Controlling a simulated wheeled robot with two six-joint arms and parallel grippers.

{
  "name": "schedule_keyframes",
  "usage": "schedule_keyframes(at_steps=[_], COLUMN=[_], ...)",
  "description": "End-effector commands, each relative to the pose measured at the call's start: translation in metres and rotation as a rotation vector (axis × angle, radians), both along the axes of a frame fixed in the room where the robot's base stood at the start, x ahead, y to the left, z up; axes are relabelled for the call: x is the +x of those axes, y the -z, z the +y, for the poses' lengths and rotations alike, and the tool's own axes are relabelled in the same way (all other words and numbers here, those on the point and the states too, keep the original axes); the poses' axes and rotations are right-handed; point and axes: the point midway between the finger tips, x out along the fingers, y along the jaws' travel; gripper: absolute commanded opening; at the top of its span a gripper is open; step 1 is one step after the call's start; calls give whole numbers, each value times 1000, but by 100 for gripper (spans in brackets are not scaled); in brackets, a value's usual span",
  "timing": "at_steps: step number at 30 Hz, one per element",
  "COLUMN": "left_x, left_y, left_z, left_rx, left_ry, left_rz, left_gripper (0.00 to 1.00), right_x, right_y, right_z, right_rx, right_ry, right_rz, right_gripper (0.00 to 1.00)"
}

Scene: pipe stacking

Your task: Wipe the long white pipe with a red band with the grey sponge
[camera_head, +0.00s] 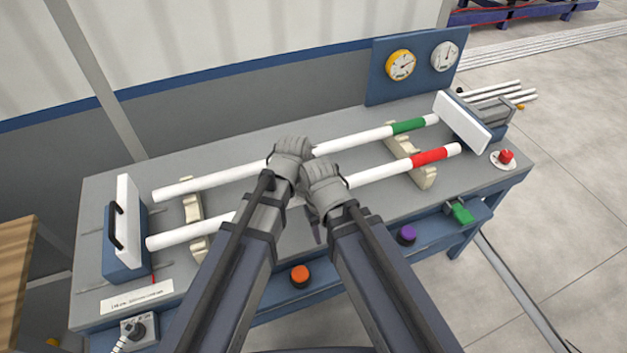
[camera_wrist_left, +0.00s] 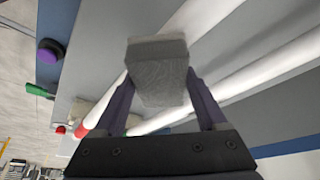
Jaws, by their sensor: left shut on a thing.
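The long white pipe with a red band (camera_head: 385,171) lies on the front of the bench, across two cream supports; its middle is hidden behind my grippers. In the left wrist view, the white pipe with its red band (camera_wrist_left: 103,106) runs diagonally beneath the sponge. The grey sponge (camera_wrist_left: 157,52) is held between the fingers of my left gripper (camera_wrist_left: 160,80). I cannot tell whether it touches the pipe. In the head view my left gripper (camera_head: 290,160) hides the sponge. My right gripper (camera_head: 322,188) is close beside it over the pipe; its jaw state is unclear.
A white pipe with a green band (camera_head: 365,138) lies behind, parallel. White end plates stand at left (camera_head: 128,220) and right (camera_head: 463,122). A gauge panel (camera_head: 422,68) stands at the back. An orange button (camera_head: 299,275) and purple button (camera_head: 407,234) are on the front edge.

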Motion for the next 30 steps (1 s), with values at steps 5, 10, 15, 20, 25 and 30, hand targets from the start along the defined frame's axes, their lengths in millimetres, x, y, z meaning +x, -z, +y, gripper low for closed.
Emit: schedule_keyframes(at_steps=[5,10,15,20,25,30], left_x=[-12,-12,-13,-17,-22,-24], left_y=[1,2,2,1,0,0], left_z=[16,21,25,36,50,57], left_rx=[2,3,5,5,5,5], left_ry=[1,0,-1,-3,-3,-2], left_rz=[1,2,3,3,3,2], left_gripper=[30,30,30,30,30,30], right_x=[4,2,1,0,0,0], right_y=[1,2,1,1,0,0], right_z=[1,0,-1,-1,-1,-1], right_rx=[1,2,2,2,2,2], right_ry=[1,2,3,3,3,4], right_rz=[-1,-1,-1,-1,-1,-1], right_gripper=[50,50,50,50,50,50])
